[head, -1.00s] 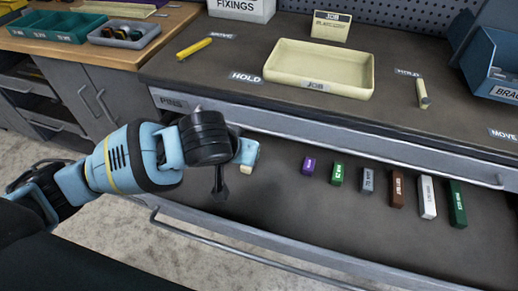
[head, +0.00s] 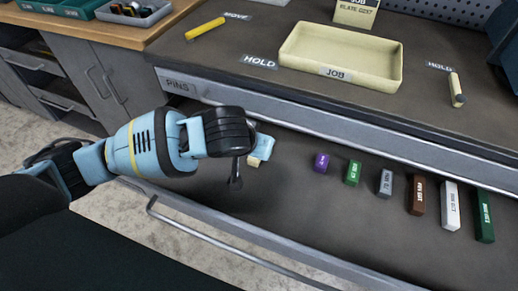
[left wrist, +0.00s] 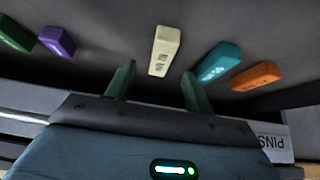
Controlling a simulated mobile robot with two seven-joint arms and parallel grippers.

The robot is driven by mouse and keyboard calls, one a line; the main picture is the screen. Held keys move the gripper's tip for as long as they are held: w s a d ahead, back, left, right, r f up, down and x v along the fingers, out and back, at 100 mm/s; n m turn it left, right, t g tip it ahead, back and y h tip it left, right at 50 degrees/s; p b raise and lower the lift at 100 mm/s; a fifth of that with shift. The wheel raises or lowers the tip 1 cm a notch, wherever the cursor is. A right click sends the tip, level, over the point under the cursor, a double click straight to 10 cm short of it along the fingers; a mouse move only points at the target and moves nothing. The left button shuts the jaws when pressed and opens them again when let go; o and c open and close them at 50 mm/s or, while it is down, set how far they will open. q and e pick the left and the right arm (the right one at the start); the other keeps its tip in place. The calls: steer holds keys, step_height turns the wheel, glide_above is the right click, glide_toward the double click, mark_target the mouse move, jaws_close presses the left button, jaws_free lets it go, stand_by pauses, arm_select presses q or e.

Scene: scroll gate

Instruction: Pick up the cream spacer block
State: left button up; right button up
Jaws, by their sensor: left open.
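The cream spacer block (left wrist: 164,48) lies in the open drawer, with dark lettering on its face. In the left wrist view it is just ahead of my left gripper (left wrist: 158,74), between the lines of the two spread fingers. The gripper is open and holds nothing. In the head view only a small cream bit of the block (head: 255,161) shows beside my left wrist; the rest is hidden. My right gripper is not in view.
In the drawer, a teal block (left wrist: 218,61) and an orange block (left wrist: 256,76) lie to one side, a purple block (head: 321,162) and several others to the other. The bench above holds a cream job tray (head: 297,59). The drawer front (head: 230,237) bounds the near side.

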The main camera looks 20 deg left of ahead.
arm_select(q)
steer(key=b+x, duration=0.1)
steer(key=x, duration=0.3)
steer(key=shift+s+a, duration=0.15)
steer(key=shift+s, duration=0.05)
steer(key=shift+w+f, duration=0.25)
steer(key=shift+f, duration=0.05)
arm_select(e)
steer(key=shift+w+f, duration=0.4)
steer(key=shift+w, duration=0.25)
arm_select(q)
jaws_close()
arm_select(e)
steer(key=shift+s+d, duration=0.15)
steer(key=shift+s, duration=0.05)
arm_select(q)
steer(key=shift+r, duration=0.15)
